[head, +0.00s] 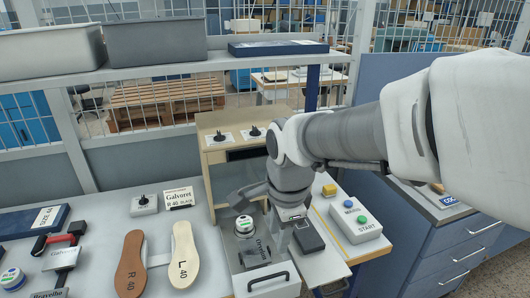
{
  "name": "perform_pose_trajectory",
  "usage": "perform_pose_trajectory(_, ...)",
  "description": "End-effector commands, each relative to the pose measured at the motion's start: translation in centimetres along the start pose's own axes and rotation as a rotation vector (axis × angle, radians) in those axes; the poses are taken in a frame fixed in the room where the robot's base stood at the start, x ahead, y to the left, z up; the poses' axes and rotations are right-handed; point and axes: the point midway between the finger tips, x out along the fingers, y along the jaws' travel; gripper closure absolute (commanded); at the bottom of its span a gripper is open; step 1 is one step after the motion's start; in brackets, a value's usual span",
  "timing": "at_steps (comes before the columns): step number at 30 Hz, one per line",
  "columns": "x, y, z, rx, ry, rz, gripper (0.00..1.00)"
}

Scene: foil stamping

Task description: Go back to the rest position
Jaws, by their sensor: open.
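My arm reaches in from the right, and my gripper (284,230) points down in front of the beige stamping machine (208,172). The gripper is open. Its fingertips are small and partly lost against the parts below, and I see nothing clearly held. A dark flat block (308,236) lies just right of the gripper. My arm hides part of the machine.
A brown sole (131,265) and a cream sole (182,256) lie left of the tray. A control box (355,222) with blue and green buttons stands right. A red-handled tool (62,245) lies far left. Grey bins (155,42) and a blue box (278,48) sit on the shelf.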

Motion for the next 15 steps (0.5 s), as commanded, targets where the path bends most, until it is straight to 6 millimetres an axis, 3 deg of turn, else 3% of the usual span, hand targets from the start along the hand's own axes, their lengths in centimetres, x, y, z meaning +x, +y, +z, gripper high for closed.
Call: perform_pose_trajectory(15, -0.96, 0.39, -0.48, -0.044, 0.002, -0.014, 0.58)
